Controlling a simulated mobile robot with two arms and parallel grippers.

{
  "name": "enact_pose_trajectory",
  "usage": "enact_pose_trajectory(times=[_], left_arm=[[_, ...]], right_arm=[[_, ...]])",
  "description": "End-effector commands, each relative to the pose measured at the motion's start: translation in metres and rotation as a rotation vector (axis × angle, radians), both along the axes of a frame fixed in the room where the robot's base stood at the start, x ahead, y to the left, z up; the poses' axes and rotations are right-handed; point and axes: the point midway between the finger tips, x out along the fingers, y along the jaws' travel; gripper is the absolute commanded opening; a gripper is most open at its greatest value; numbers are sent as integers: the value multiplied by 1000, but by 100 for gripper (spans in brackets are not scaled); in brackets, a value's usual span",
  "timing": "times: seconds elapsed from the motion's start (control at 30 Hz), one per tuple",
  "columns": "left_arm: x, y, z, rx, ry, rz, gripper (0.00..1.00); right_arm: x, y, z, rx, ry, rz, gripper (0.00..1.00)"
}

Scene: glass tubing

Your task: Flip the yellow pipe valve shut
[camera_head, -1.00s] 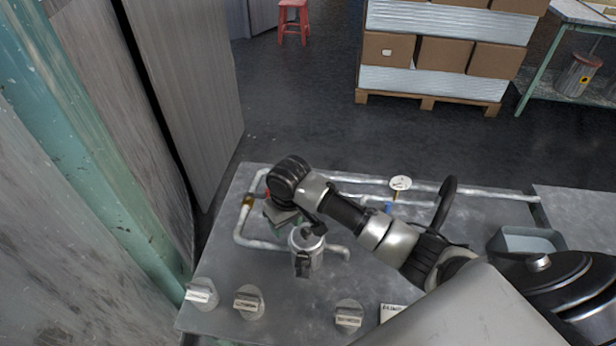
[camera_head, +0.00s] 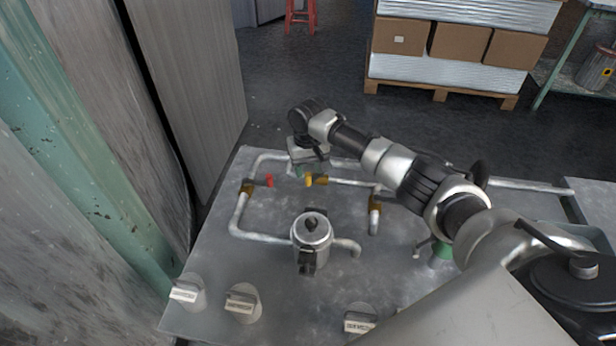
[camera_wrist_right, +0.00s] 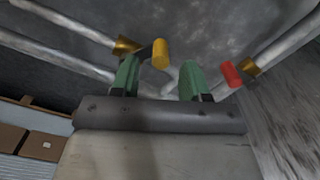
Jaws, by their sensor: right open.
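The yellow valve handle (camera_head: 309,180) sits at a brass fitting on the pipe loop over the grey table. In the right wrist view the yellow handle (camera_wrist_right: 160,54) shows just beyond my fingertips, closer to the left finger. My right gripper (camera_head: 298,172) hangs just behind the handle in the head view. Its two green fingers (camera_wrist_right: 160,80) are apart with nothing held between them; contact with the handle cannot be told. My left gripper is not in view.
A red valve handle (camera_head: 269,180) is left of the yellow one, and outside the right finger in the wrist view (camera_wrist_right: 231,74). A metal canister (camera_head: 312,232) stands in front on the lower pipe. Several labelled knobs (camera_head: 243,303) line the table's front.

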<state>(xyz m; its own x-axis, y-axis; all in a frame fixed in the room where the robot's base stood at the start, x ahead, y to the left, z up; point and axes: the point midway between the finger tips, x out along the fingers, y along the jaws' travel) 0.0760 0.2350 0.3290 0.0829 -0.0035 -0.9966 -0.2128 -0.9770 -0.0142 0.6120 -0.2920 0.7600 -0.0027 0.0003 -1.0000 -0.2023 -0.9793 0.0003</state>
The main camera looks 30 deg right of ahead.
Motion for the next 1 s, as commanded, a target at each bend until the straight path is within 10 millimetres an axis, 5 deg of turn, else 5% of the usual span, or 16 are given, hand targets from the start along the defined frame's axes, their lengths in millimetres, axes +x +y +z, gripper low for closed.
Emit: enact_pose_trajectory(times=[0.2, 0.6, 0.9, 1.0], left_arm=[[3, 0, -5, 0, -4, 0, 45], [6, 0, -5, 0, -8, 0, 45], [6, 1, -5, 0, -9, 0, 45], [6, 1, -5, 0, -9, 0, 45]], right_arm=[[0, 1, -29, 1, 0, 2, 45], [0, 1, -35, 0, 0, 2, 44], [0, 1, -35, 0, -1, 2, 0], [0, 0, -35, 0, -1, 4, 0]])
